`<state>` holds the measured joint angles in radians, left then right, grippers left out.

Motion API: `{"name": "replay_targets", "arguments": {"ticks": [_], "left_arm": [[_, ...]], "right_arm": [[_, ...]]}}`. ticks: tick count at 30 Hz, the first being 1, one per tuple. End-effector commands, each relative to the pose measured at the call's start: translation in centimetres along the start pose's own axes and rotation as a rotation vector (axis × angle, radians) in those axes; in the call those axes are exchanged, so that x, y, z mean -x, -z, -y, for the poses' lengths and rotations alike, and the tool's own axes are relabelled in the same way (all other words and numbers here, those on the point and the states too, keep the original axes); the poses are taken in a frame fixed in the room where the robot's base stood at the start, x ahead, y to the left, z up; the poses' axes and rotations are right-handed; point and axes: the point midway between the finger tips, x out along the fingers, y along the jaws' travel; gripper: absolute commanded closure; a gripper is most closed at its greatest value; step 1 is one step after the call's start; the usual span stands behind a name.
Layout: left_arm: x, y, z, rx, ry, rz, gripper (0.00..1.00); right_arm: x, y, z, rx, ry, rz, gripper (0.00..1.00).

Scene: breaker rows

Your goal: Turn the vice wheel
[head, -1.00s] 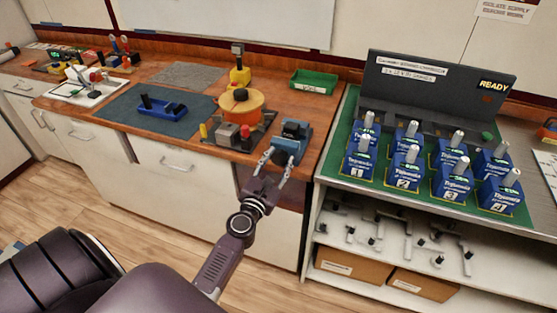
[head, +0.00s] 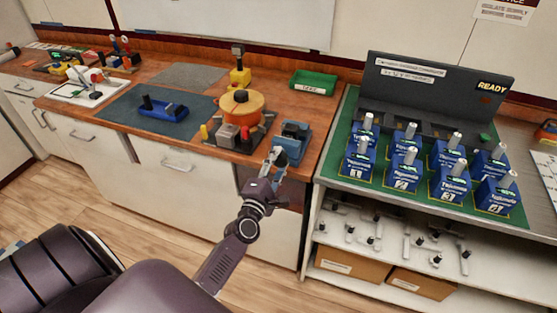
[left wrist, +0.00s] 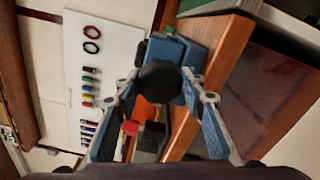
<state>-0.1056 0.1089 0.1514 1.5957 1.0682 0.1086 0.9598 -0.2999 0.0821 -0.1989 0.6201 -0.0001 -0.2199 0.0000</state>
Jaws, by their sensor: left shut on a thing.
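The blue vice (head: 293,137) stands at the front edge of the wooden bench, near its right end. In the left wrist view its dark round wheel (left wrist: 160,82) faces the camera, with the blue vice body (left wrist: 165,50) behind it. My left gripper (head: 279,158) is at the front of the vice, shut on the wheel. In the left wrist view the fingers of my left gripper (left wrist: 166,97) lie on either side of the wheel. In the head view the gripper hides the wheel. My right gripper is not in view.
An orange round pot-like thing (head: 241,106) and small grey and red blocks stand left of the vice. A green tray (head: 313,80) lies behind it. To the right, several blue breakers stand on a green-topped bench (head: 345,120). Floor in front is clear.

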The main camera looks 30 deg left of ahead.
Motion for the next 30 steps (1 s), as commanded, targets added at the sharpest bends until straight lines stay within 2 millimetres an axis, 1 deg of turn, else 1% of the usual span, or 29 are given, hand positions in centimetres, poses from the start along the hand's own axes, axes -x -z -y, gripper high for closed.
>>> {"name": "replay_targets", "arguments": {"ticks": [14,30], "left_arm": [[0.0,-0.1,0.0,-0.455,0.004,0.001,0.87],[0.0,-0.1,0.0,-0.964,0.003,0.001,0.87]], "right_arm": [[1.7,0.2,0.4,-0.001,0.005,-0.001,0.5],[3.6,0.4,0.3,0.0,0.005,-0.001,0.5]]}}
